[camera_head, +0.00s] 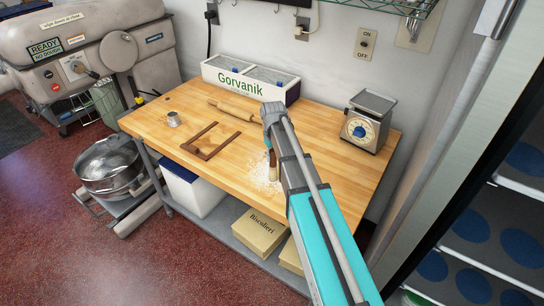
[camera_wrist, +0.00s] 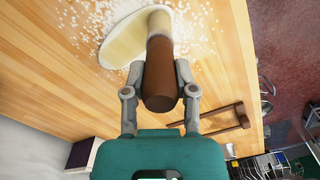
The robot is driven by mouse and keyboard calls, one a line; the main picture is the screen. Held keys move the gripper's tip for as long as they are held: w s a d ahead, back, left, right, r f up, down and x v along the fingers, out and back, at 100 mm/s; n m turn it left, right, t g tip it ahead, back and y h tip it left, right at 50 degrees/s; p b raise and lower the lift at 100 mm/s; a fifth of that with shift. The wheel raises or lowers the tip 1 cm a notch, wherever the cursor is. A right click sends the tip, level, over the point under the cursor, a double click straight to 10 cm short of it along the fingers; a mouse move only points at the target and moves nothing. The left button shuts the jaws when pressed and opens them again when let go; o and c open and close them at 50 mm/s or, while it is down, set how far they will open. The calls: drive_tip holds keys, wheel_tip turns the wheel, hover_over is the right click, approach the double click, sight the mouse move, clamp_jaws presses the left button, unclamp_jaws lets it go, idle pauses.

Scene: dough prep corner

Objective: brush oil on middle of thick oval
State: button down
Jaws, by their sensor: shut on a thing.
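My gripper (camera_wrist: 161,72) is shut on the brown handle of a brush (camera_wrist: 160,92), with a finger on each side. The brush's pale tip points away from the wrist and lies over the dough oval. The pale, flat dough oval (camera_wrist: 120,48) lies on scattered white flour in the wrist view. The brush and its handle cover part of the oval. I cannot tell whether the bristles touch it. In the head view the brush (camera_head: 273,168) stands roughly upright below my gripper, over the floury patch, and my arm hides much of the spot.
The wooden table (camera_head: 330,165) carries a brown open frame (camera_head: 192,148), a rolling pin (camera_head: 237,111), a metal cup (camera_head: 174,119) and a scale (camera_head: 368,122). A white Gorvanik bin (camera_head: 233,84) stands at the back wall. The front left of the tabletop has free room.

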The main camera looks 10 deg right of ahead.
drive_tip(key=shift+w+d+r, duration=0.1)
drive_tip(key=shift+w+d, duration=0.5)
drive_tip(key=shift+w, duration=0.15)
drive_tip(key=shift+r, duration=0.1)
drive_tip(key=shift+r+p, duration=0.5)
drive_tip(key=shift+p, duration=0.15)
wheel_tip(320, 180, up, 7)
drive_tip(key=p, duration=0.7)
drive_tip(key=shift+s, duration=0.1)
idle(0.5)
